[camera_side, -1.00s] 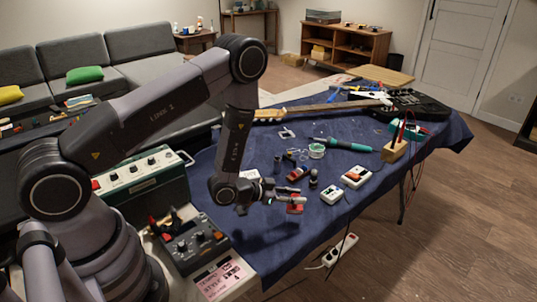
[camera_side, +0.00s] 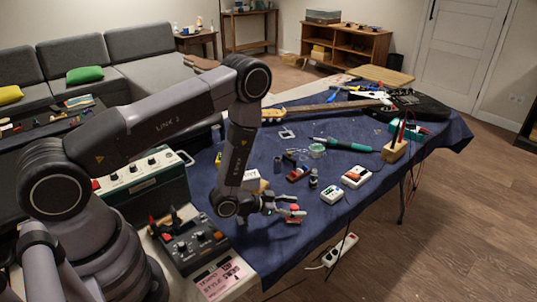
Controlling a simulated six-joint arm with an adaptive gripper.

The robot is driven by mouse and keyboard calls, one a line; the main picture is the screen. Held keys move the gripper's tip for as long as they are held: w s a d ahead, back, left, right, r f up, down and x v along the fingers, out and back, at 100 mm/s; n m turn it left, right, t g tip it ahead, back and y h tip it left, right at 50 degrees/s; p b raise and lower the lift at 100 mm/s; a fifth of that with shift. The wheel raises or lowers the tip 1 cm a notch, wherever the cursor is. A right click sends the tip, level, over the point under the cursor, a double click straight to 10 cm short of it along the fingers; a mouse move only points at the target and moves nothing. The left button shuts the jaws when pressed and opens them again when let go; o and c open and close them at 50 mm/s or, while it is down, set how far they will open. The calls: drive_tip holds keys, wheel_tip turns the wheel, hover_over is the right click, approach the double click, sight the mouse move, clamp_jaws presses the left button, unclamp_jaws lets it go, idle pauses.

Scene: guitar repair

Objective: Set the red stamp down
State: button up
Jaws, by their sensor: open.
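The red stamp (camera_side: 294,221) is at the near part of the blue cloth, right at my gripper's fingertips. Only small red parts of it show, between and just below the fingers; the rest is hidden. My gripper (camera_side: 292,210) reaches in low from the left, its fingers open around the stamp's upper part. The stamp appears to rest on the cloth, though its underside is too small to see clearly.
A red-and-dark item (camera_side: 298,174) lies behind my gripper. Two small pedals, one white (camera_side: 331,194) and one with orange (camera_side: 356,177), sit to the right. A grey control box (camera_side: 195,243) stands at left. Bare blue cloth (camera_side: 262,243) lies in front.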

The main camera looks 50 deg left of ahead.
drive_tip(key=shift+s+a+r, duration=0.1)
drive_tip(key=shift+s+r, duration=0.1)
drive_tip(key=v, duration=0.5)
drive_tip(key=shift+f, duration=0.1)
wheel_tip(320, 180, up, 7)
wheel_tip(320, 180, up, 8)
drive_tip(key=g+y, duration=0.1)
drive_tip(key=y, duration=0.1)
hover_over(293, 206)
drive_tip(key=s+a, duration=0.2)
drive_tip(key=a, duration=0.2)
drive_tip(key=s+a+r+n+g+y, duration=0.1)
drive_tip(key=s+a+r+g+y, duration=0.2)
drive_tip(key=r, duration=0.7)
drive_tip(key=s+r+n+g, duration=0.1)
drive_tip(key=s+r, duration=0.4)
drive_tip(key=s, duration=0.7)
drive_tip(key=s+r+n+g, duration=0.1)
drive_tip(key=s+r, duration=0.4)
drive_tip(key=s, duration=0.7)
drive_tip(key=shift+r+n+g, duration=0.15)
drive_tip(key=shift+n+g, duration=0.25)
drive_tip(key=shift+n, duration=0.3)
